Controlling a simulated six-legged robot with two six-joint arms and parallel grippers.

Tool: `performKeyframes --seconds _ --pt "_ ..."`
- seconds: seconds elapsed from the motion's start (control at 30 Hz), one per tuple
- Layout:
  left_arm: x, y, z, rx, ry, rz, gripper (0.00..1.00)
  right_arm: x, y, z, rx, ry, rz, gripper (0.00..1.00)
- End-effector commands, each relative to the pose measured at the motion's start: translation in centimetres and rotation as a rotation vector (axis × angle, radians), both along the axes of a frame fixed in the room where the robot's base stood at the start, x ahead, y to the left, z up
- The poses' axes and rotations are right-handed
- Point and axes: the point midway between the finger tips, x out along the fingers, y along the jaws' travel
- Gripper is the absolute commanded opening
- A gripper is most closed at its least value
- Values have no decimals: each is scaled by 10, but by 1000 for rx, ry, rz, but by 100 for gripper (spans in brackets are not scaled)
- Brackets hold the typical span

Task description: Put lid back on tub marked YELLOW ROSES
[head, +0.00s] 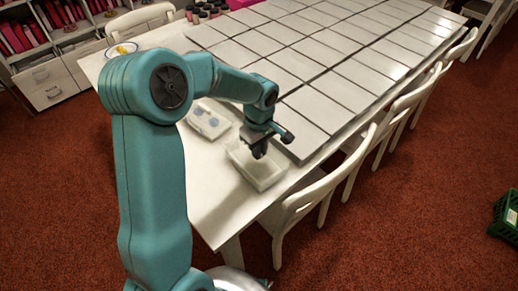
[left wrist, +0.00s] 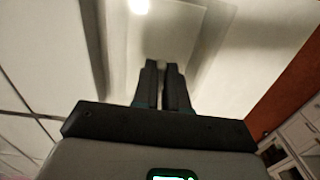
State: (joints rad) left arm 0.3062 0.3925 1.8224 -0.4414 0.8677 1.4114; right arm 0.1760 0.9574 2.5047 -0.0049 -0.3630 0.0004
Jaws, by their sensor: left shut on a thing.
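A translucent whitish tub (head: 262,183) stands near the table's front right edge in the head view. No marking on it can be read. My left gripper (head: 259,152) points down over it and hides part of it. In the left wrist view the left fingers (left wrist: 162,66) are close together on the edge of a pale, see-through flat piece (left wrist: 185,28), which looks like the lid. Whether this piece touches the tub cannot be told. A second pale tub (head: 207,117) with blue shapes in it sits to the left. My right gripper is not in view.
Large grey panels (head: 330,101) cover most of the white table (head: 213,206). White chairs (head: 316,188) line its right side. A yellow-filled bowl (head: 122,50) and several dark jars (head: 205,11) stand at the far left. A green crate (head: 506,215) is on the red floor.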

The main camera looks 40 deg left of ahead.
Motion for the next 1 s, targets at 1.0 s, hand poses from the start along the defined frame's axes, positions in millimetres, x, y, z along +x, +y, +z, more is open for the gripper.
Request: performKeyframes --seconds 1.0 --pt "-1 -1 -1 0 0 0 0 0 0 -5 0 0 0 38"
